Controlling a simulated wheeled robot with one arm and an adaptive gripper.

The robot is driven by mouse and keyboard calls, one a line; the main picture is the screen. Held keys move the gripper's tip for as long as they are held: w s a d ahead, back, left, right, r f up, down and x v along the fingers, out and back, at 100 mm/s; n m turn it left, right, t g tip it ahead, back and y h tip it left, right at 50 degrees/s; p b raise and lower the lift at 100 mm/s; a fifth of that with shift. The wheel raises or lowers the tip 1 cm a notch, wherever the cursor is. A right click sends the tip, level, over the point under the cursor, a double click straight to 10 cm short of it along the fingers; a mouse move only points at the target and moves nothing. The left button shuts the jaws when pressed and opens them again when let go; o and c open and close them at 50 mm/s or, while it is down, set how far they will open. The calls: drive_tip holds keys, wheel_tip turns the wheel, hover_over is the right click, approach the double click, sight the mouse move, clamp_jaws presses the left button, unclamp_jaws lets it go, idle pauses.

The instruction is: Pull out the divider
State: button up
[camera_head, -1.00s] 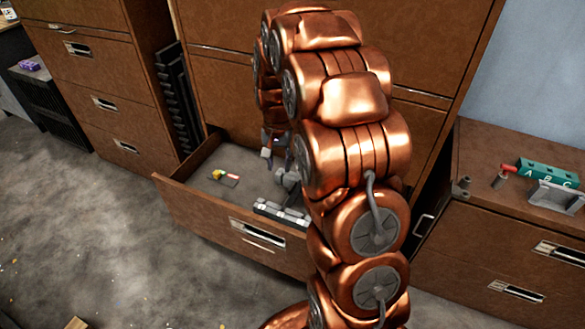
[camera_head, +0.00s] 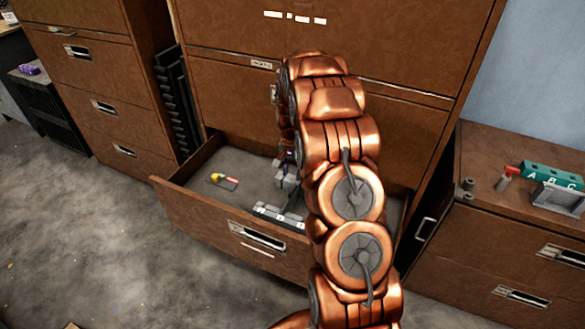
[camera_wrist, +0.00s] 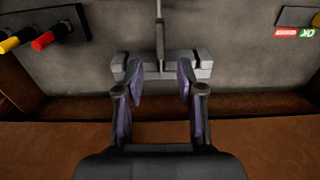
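The likely divider is a thin dark upright piece (camera_wrist: 160,38) standing at the middle of a grey block (camera_wrist: 203,68) in the wrist view. The grey block, with white marks on top, also shows in the open drawer in the head view (camera_head: 278,215). My gripper (camera_wrist: 160,82) is open, its purple-padded fingers spread to either side of the thin piece, over or close to the block. No contact can be made out. In the head view my gripper (camera_head: 287,176) is low in the drawer, partly hidden by my arm.
The open drawer (camera_head: 215,220) has brown walls and a grey floor. A small plate with yellow and red parts (camera_head: 225,180) lies at its left. Red and yellow knobs (camera_wrist: 42,40) show in the wrist view. A low cabinet (camera_head: 490,222) at right holds a teal block (camera_head: 550,177).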

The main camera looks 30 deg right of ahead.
sight(292, 188)
drive_tip(key=shift+f+b, duration=0.85)
drive_tip(key=shift+f, duration=3.35)
clamp_jaws()
